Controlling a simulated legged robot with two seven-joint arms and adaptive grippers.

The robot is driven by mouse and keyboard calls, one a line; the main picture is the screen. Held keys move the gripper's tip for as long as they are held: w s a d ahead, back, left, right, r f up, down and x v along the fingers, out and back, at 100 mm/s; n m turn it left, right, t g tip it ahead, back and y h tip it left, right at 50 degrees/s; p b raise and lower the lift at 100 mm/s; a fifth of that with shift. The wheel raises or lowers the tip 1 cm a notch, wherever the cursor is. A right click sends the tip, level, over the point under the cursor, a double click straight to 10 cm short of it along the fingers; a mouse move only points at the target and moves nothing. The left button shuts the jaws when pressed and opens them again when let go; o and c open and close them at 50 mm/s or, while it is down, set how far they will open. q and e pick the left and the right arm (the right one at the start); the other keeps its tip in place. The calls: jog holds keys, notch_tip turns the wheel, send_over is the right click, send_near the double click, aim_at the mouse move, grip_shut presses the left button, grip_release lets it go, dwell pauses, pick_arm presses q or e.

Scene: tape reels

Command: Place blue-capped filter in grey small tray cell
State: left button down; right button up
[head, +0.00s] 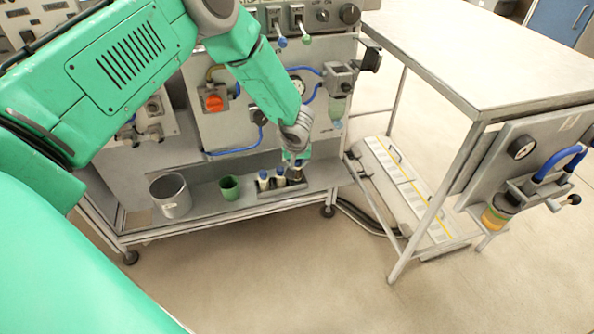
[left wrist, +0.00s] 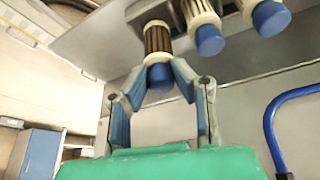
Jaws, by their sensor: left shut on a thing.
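My left gripper (head: 298,162) is at the small grey tray (head: 268,193) on the cart's lower shelf, at its right end. In the left wrist view the gripper (left wrist: 165,75) is shut on the blue cap of a filter (left wrist: 157,40) with a dark pleated body. In the head view the gripper largely hides this filter. Two more blue-capped filters stand to its left in the tray, one light (head: 263,180) and one beside it (head: 280,176). They also show in the left wrist view (left wrist: 207,38). Whether the held filter is fully seated in its cell I cannot tell.
A green cup (head: 230,188) and a metal pot (head: 171,196) stand left of the tray on the shelf (head: 210,208). The equipment panel (head: 190,130) with blue hoses rises behind. A metal table (head: 480,60) with a mounted filter unit stands at the right.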

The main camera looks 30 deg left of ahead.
pick_arm(q)
notch_tip(320, 180, down, 2)
jog(key=shift+f+b, duration=0.25)
jog(key=shift+b, duration=0.05)
jog(key=shift+r, duration=0.15)
jog(key=c, duration=1.6)
grip_release()
